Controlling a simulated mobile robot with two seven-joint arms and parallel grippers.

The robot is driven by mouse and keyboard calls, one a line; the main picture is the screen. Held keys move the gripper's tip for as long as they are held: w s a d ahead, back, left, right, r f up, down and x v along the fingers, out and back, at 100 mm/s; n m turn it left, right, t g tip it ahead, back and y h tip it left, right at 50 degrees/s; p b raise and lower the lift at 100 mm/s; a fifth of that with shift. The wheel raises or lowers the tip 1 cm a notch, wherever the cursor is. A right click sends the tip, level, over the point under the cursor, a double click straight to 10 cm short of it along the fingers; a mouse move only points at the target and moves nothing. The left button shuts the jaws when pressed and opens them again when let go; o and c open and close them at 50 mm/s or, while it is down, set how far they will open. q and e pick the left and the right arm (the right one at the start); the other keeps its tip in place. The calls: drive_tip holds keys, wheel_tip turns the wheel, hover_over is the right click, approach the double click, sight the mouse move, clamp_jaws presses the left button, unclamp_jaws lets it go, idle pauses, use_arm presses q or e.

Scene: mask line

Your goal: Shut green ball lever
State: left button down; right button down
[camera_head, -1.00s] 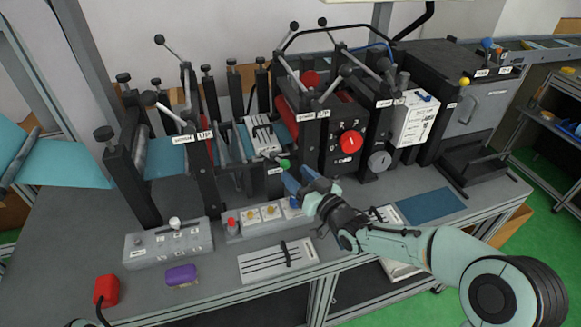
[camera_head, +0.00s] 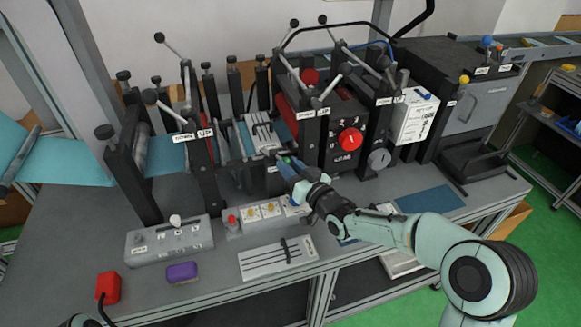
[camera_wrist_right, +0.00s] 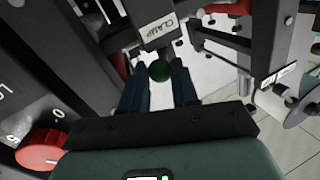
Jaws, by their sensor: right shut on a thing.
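The green ball (camera_wrist_right: 160,71) of the lever shows in the right wrist view just below a block labelled "CLAMP" (camera_wrist_right: 160,27), between my two blue fingertips. My right gripper (camera_wrist_right: 160,82) is shut on this ball. In the head view my right gripper (camera_head: 287,164) reaches in from the right to the front of the middle machine (camera_head: 266,140), and its fingers mostly cover the ball. The lever's shaft is hidden. My left gripper does not show.
A black unit with a red knob (camera_head: 350,139) stands right of the gripper. Below is a control box with yellow buttons (camera_head: 262,212), and a slotted white plate (camera_head: 278,259) lies in front. A purple block (camera_head: 182,272) lies at the front left. Uprights crowd both sides.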

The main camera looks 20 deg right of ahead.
sight(276, 158)
drive_tip(key=shift+s+a+m+t+h+b, duration=0.15)
drive_tip(key=shift+a+m+h+b, duration=0.65)
drive_tip(key=shift+h, duration=0.7)
drive_tip(key=shift+s+a+m+t+h+b, duration=0.1)
drive_tip(key=shift+a+m+h+b, duration=0.35)
drive_tip(key=shift+m+h, duration=0.85)
drive_tip(key=shift+s+a+m+t+h+b, duration=0.15)
drive_tip(key=shift+a+m+h+b, duration=0.5)
drive_tip(key=shift+h, duration=1.05)
drive_tip(key=shift+d, duration=0.15)
drive_tip(key=c, duration=0.9)
unclamp_jaws()
drive_tip(key=shift+o, duration=0.2)
drive_tip(key=s+a+b, duration=0.1)
drive_tip(key=s+a, duration=0.1)
drive_tip(key=s, duration=1.1)
drive_tip(key=shift+a, duration=0.2)
